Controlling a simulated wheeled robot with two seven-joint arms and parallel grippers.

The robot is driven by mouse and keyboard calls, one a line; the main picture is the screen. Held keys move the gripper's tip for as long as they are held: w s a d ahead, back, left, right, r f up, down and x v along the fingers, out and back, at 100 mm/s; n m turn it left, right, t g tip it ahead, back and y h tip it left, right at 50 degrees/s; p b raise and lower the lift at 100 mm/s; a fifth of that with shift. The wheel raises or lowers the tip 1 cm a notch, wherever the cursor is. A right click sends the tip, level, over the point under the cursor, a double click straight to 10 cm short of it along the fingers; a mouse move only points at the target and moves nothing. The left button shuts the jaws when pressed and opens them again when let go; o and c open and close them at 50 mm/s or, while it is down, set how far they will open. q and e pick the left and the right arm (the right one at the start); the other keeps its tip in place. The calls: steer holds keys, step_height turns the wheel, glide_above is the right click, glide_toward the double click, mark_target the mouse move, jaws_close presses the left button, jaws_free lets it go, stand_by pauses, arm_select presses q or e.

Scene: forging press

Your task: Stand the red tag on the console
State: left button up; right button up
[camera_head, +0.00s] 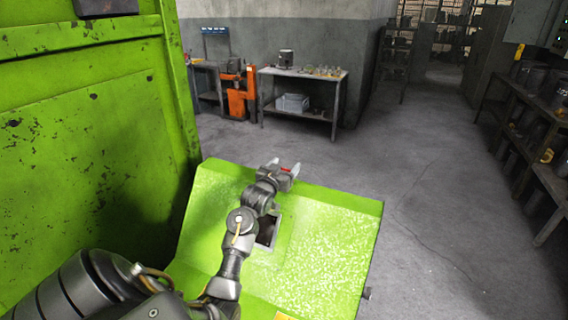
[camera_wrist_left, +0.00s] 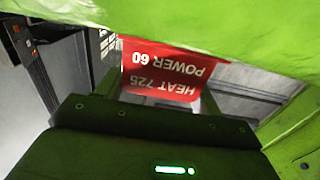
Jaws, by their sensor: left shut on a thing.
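The red tag (camera_wrist_left: 168,72) carries white text, "HEAT 725" and "POWER 60", upside down in the left wrist view. A small red part of the tag (camera_head: 287,170) shows in the head view between the fingers. My left gripper (camera_head: 285,167) is shut on the tag, over the far part of the green console (camera_head: 335,225). In the left wrist view a green surface covers the top edge, close to the tag. I cannot tell whether the tag touches the console. My right gripper is not in view.
A tall green press panel (camera_head: 90,150) stands on the left. The console has a dark rectangular opening (camera_head: 268,232) beside my left arm. A workbench (camera_head: 303,75) and an orange jack (camera_head: 238,95) stand at the back. Shelves (camera_head: 535,140) line the right; the grey floor between is clear.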

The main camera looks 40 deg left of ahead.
arm_select(q)
steer(key=shift+f, duration=0.25)
steer(key=o, duration=0.9)
steer(key=shift+o, duration=0.2)
steer(key=shift+r, duration=0.2)
steer(key=b+v, duration=0.3)
steer(key=v, duration=0.9)
